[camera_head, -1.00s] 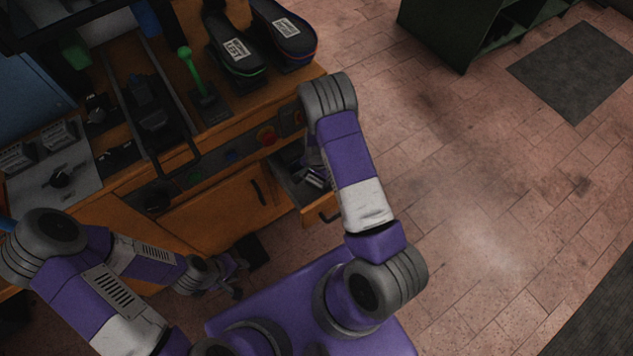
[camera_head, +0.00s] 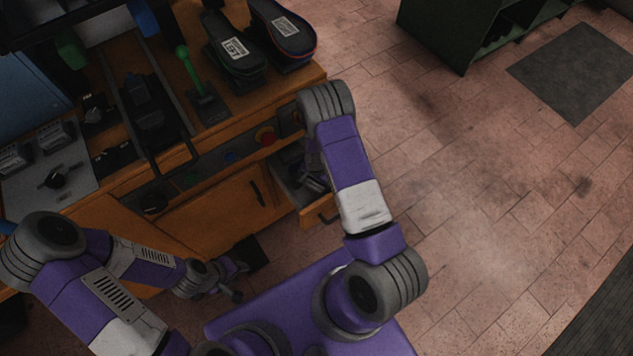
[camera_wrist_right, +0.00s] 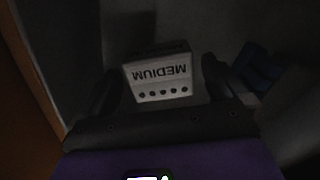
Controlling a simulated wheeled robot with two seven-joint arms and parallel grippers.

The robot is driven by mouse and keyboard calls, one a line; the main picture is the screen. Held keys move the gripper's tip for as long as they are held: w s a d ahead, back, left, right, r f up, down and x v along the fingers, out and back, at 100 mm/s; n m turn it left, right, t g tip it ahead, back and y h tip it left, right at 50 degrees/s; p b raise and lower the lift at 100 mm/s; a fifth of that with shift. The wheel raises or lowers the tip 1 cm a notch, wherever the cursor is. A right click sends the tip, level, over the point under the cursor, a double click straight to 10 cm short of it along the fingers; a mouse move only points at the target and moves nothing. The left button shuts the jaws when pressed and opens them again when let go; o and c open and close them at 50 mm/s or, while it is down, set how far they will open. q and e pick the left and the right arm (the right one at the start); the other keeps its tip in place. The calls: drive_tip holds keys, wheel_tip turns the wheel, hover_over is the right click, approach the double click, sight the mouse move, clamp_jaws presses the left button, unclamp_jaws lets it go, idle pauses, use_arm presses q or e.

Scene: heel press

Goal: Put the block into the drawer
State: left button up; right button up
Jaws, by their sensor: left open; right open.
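The open drawer (camera_head: 322,212) sticks out of the orange workbench, below its right end. My right arm reaches down into it, and my right gripper (camera_head: 314,182) is small and partly hidden there in the head view. In the right wrist view, a pale block (camera_wrist_right: 160,88) lettered MEDIUM, upside down in the picture, with a row of dark dots, lies between the fingers of my right gripper (camera_wrist_right: 160,76). The fingers are apart, on either side of it. Whether it rests on the drawer floor is too dark to tell. My left gripper (camera_head: 236,281) is open and empty, low before the bench.
A dark blue object (camera_wrist_right: 252,62) lies to the right of the block in the wrist view. On the bench stand two dark shoe-like shapes (camera_head: 283,32), a green lever (camera_head: 183,62) and a black press frame (camera_head: 150,110). The floor at right is clear.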

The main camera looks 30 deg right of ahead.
wheel_tip(320, 180, up, 12)
drive_tip(key=p, duration=0.4)
drive_tip(key=shift+r, duration=0.2)
